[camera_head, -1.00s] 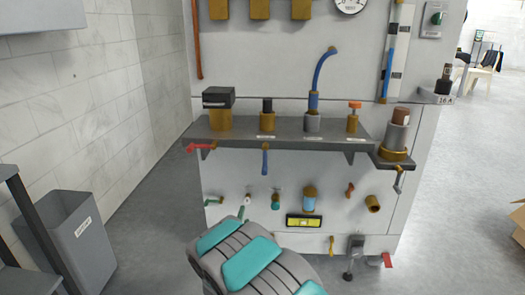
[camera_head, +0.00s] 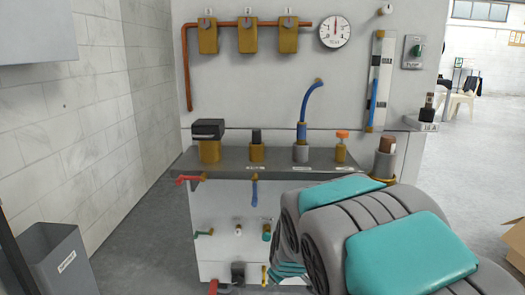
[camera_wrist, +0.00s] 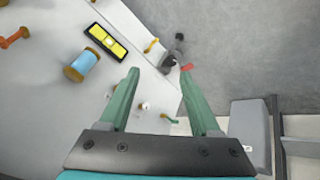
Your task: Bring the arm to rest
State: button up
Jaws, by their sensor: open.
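My gripper (camera_wrist: 159,76) shows in the wrist view with its two green fingers apart and nothing between them. Beyond the fingertips are the washer's white front panel (camera_wrist: 45,120) and the grey floor. My arm's grey and teal links (camera_head: 385,235) fill the lower right of the head view, in front of the washer (camera_head: 330,75). They hide part of its lower panel and right side. The gripper itself is hidden in the head view.
The washer's shelf (camera_head: 275,158) carries several brass fittings, with a red-handled valve (camera_head: 190,180) at its left end. A grey bin (camera_head: 62,262) stands at lower left and a cardboard box (camera_head: 513,245) at the right edge. Floor between bin and washer is clear.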

jog(key=s+d+r+m+g, duration=0.2)
jog(key=s+d, duration=0.1)
jog(key=s, duration=0.9)
jog(key=s+d+r+m+g, duration=0.2)
jog(key=s+d+m+g, duration=0.1)
jog(key=s, duration=0.9)
jog(key=s+d+r+m+g, duration=0.2)
jog(key=s+d+m+g, duration=0.1)
jog(key=s, duration=1)
jog(key=shift+d+h, duration=0.3)
jog(key=shift+d, duration=0.3)
